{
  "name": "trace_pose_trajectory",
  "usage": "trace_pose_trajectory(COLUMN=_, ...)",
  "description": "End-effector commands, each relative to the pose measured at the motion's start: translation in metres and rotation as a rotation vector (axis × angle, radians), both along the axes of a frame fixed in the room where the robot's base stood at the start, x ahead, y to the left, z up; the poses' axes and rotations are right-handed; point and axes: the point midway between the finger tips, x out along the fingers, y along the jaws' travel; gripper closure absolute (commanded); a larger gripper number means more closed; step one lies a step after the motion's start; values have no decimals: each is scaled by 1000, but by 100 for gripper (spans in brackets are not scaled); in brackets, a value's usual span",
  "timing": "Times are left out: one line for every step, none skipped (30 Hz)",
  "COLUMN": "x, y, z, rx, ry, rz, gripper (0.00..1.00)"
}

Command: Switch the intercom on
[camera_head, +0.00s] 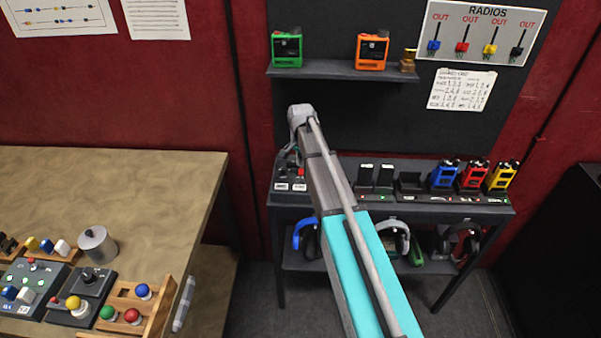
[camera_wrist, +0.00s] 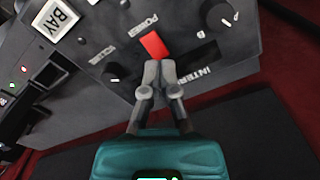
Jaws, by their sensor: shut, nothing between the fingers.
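The intercom panel (camera_wrist: 185,35) is a grey box in the wrist view, with a partly visible "INTER" label (camera_wrist: 196,80). A red rocker switch (camera_wrist: 154,45) sits on it beside the "POWER" lettering. My gripper (camera_wrist: 160,68) is shut and empty, its fingertips just at the lower edge of the red switch. I cannot tell whether they touch it. In the head view the intercom's red switch (camera_head: 301,172) shows on the left of the dark bench (camera_head: 400,206), and my arm hides part of the panel and most of the gripper.
Two black knobs, one left (camera_wrist: 115,72) and one upper right (camera_wrist: 218,14), flank the switch. Blue (camera_head: 443,177), red (camera_head: 473,177) and yellow (camera_head: 502,178) radios stand at the bench's right. A shelf (camera_head: 340,72) above holds green and orange radios. A wooden table (camera_head: 120,190) stands left.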

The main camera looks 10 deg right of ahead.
Motion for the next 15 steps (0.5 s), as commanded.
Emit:
trace_pose_trajectory(x=0, y=0, z=-1, rx=0, ry=0, rz=0, gripper=100)
trace_pose_trajectory(x=0, y=0, z=-2, rx=0, ry=0, rz=0, gripper=100)
trace_pose_trajectory(x=0, y=0, z=-2, rx=0, ry=0, rz=0, gripper=100)
trace_pose_trajectory(x=0, y=0, z=-2, rx=0, ry=0, rz=0, gripper=100)
trace_pose_trajectory(x=0, y=0, z=-2, rx=0, ry=0, rz=0, gripper=100)
trace_pose_trajectory(x=0, y=0, z=-3, rx=0, ry=0, rz=0, gripper=100)
trace_pose_trajectory(x=0, y=0, z=-3, rx=0, ry=0, rz=0, gripper=100)
trace_pose_trajectory(x=0, y=0, z=-4, rx=0, ry=0, rz=0, gripper=100)
trace_pose_trajectory(x=0, y=0, z=-4, rx=0, ry=0, rz=0, gripper=100)
trace_pose_trajectory(x=0, y=0, z=-4, rx=0, ry=0, rz=0, gripper=100)
trace_pose_trajectory(x=0, y=0, z=-5, rx=0, ry=0, rz=0, gripper=100)
trace_pose_trajectory(x=0, y=0, z=-5, rx=0, ry=0, rz=0, gripper=100)
trace_pose_trajectory(x=0, y=0, z=-5, rx=0, ry=0, rz=0, gripper=100)
trace_pose_trajectory(x=0, y=0, z=-6, rx=0, ry=0, rz=0, gripper=100)
trace_pose_trajectory(x=0, y=0, z=-6, rx=0, ry=0, rz=0, gripper=100)
